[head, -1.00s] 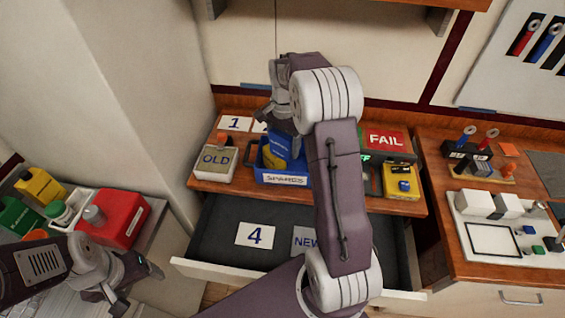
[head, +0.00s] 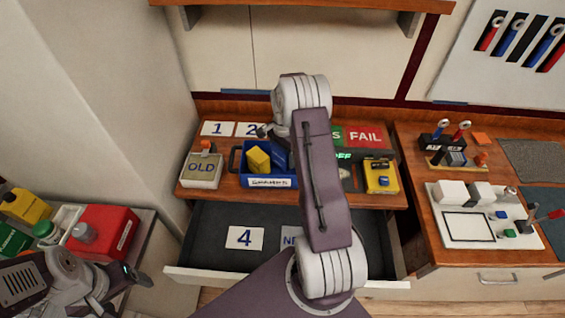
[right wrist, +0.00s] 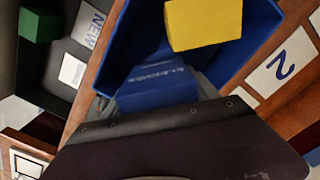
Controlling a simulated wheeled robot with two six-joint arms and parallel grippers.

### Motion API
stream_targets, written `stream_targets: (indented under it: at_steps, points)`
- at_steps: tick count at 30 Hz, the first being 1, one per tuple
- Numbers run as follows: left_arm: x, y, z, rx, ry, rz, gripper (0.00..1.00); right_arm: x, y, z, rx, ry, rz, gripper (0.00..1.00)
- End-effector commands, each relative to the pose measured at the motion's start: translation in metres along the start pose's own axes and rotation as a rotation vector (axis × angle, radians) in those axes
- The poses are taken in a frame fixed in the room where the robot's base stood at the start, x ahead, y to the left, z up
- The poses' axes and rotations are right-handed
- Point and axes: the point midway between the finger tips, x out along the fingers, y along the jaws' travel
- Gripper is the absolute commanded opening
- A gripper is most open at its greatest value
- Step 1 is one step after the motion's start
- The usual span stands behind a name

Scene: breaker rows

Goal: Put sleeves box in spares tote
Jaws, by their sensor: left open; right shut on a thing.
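The sleeves box is blue with lettering, and it shows in the right wrist view (right wrist: 155,91). My right gripper (right wrist: 165,78) is shut on it. The spares tote (head: 269,182) is a blue open bin on the wooden counter, labelled SPARES. In the head view, the sleeves box (head: 280,155) is at the tote's right part, partly hidden by my right arm. I cannot tell whether it touches the tote floor. A yellow box (head: 258,158) lies in the tote beside it. My left gripper (head: 122,277) is open and empty at the lower left.
An open drawer with a 4 card (head: 243,238) lies below. A red container (head: 101,233) stands near my left gripper.

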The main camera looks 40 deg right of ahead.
Motion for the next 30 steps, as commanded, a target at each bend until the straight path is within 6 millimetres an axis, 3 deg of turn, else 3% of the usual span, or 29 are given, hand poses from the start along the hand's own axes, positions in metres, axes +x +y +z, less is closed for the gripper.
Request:
stream_targets:
  at_steps: [6, 12, 23, 24, 30]
  points:
    - [-0.002, 0.000, 0.000, 0.000, 0.000, 0.000, 0.77, 0.011, -0.001, 0.000, 0.000, 0.001, -0.001, 0.12]
    - [-0.009, 0.000, -0.001, 0.000, 0.000, 0.000, 0.77, 0.042, 0.000, 0.000, -0.001, 0.000, 0.000, 0.12]
    - [-0.005, 0.000, -0.001, 0.000, 0.000, 0.000, 0.77, 0.049, -0.001, 0.000, -0.001, 0.001, -0.002, 0.12]
    - [-0.005, 0.000, -0.001, 0.000, 0.000, 0.000, 0.77, 0.049, -0.001, 0.000, -0.001, 0.001, -0.001, 0.74]
    - [-0.006, 0.000, -0.001, 0.000, 0.000, 0.000, 0.77, 0.048, -0.001, 0.000, -0.001, 0.001, -0.001, 0.77]
